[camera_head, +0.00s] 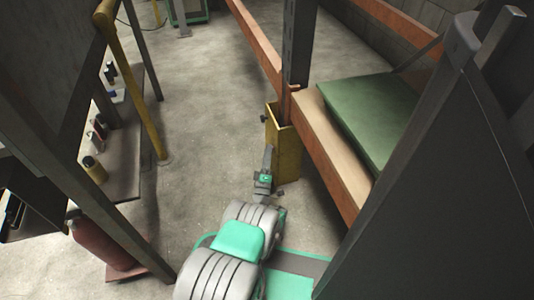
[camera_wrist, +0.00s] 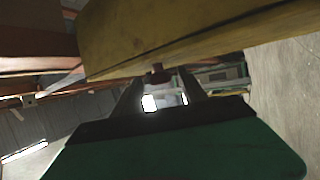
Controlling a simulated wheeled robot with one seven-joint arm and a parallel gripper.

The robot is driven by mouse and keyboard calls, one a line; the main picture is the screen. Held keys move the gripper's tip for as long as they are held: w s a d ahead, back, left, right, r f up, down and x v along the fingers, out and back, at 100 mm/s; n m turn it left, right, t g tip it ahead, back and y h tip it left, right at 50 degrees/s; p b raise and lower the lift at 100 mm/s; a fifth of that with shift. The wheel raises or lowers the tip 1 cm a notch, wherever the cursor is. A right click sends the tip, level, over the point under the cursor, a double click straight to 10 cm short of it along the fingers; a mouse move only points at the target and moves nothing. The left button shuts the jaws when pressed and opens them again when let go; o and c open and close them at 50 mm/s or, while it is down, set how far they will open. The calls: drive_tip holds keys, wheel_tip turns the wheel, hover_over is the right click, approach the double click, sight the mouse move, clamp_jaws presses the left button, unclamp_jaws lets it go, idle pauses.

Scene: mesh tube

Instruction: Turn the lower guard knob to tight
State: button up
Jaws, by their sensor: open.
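The yellow guard (camera_head: 286,155) stands around the foot of the dark rack upright. A small dark knob (camera_head: 264,119) sticks out from its left side near the top. My gripper (camera_head: 268,152) is beside the guard's left face, lower down, and hides that part of it. In the wrist view, the yellow guard (camera_wrist: 190,32) fills the top. A dark reddish knob (camera_wrist: 157,75) shows just under it, between the tips of my open gripper (camera_wrist: 160,83). I cannot tell whether the fingers touch it. The knob's setting is not readable.
The rack's orange beam (camera_head: 330,165) and a green-topped load (camera_head: 372,115) are right of the guard. A bench (camera_head: 122,160) with bottles and a red cylinder (camera_head: 100,240) stand at the left. The floor (camera_head: 205,130) between is clear.

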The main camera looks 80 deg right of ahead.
drive_tip(key=shift+r+n+t+y, duration=0.3)
drive_tip(key=shift+n+y, duration=0.3)
drive_tip(key=shift+y, duration=0.4)
